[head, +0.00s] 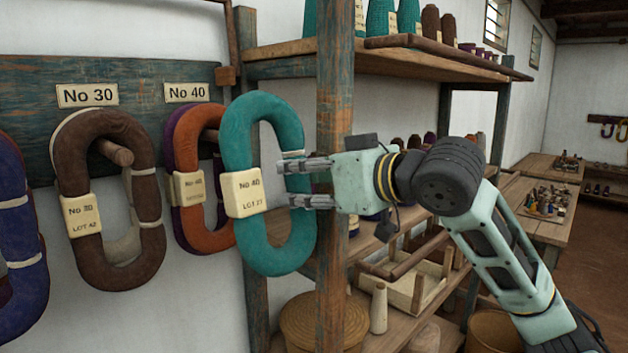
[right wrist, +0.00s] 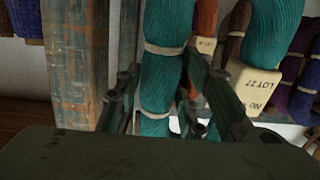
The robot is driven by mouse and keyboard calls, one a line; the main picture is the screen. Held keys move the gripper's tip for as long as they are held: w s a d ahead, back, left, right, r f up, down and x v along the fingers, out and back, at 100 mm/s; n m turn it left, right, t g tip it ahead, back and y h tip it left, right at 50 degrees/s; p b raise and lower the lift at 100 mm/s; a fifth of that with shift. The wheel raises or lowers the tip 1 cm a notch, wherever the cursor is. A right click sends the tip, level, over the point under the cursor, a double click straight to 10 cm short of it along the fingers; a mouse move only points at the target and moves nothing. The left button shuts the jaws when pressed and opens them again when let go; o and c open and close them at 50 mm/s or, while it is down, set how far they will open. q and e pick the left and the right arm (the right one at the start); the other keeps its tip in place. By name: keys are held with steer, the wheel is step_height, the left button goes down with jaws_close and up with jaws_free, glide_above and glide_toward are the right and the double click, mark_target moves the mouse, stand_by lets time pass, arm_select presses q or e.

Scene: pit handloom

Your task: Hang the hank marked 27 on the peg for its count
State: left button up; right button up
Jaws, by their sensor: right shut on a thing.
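In the right wrist view the teal strand (right wrist: 160,60) lies between the fingers, and the tag (right wrist: 265,90) shows LOT 27 upside down. The No 40 sign (head: 186,92) is on the board above a peg (head: 209,135) bearing orange and purple hanks (head: 183,140). The teal hank overlaps their right edge and hides the peg's end. My left gripper is out of view.
A wooden post (head: 334,80) stands just behind my right gripper. Shelves (head: 440,60) with cones are beyond it.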

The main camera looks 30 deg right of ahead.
steer(key=shift+w+a+r, duration=0.1)
steer(key=shift+w+a, duration=0.05)
steer(key=shift+w, duration=0.25)
steer(key=shift+x, duration=1.2)
steer(key=p+x, duration=0.1)
steer(key=x, duration=0.7)
steer(key=shift+w+f, duration=0.3)
steer(key=shift+f, duration=0.15)
